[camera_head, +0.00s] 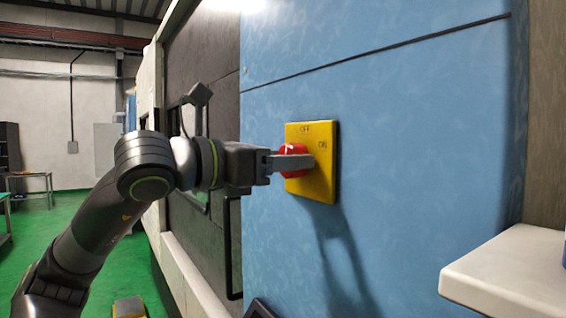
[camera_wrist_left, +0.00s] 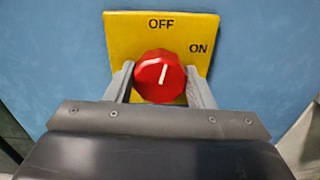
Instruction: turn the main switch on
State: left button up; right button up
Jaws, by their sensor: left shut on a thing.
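The main switch is a red knob (camera_wrist_left: 160,76) with a white line on a yellow plate (camera_head: 319,178) marked OFF at the top and ON at the upper right. The plate is fixed to a blue machine panel. In the left wrist view the white line points up and slightly right, close to OFF. My left gripper (camera_head: 300,162) has its fingers on both sides of the red knob and is shut on it. In the head view the finger hides part of the knob (camera_head: 291,148). My right gripper is not in view.
The blue panel (camera_head: 420,130) is flat and clear around the plate. A white shelf (camera_head: 500,275) juts out at the lower right. A dark machine door with a handle (camera_head: 232,245) is left of the panel. Green floor lies at the far left.

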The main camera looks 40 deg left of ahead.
pick_arm(q)
jog(key=shift+d+f+m+b, duration=0.1)
jog(key=shift+m+b, duration=0.45)
jog(key=shift+m, duration=7.15)
jog(key=o, duration=1)
jog(key=shift+d, duration=0.1)
jog(key=shift+c, duration=0.2)
jog(key=shift+f, duration=0.1)
jog(key=b+v, duration=1.1)
jog(key=v, duration=0.6)
jog(key=shift+s+b, duration=0.15)
jog(key=shift+b, duration=0.25)
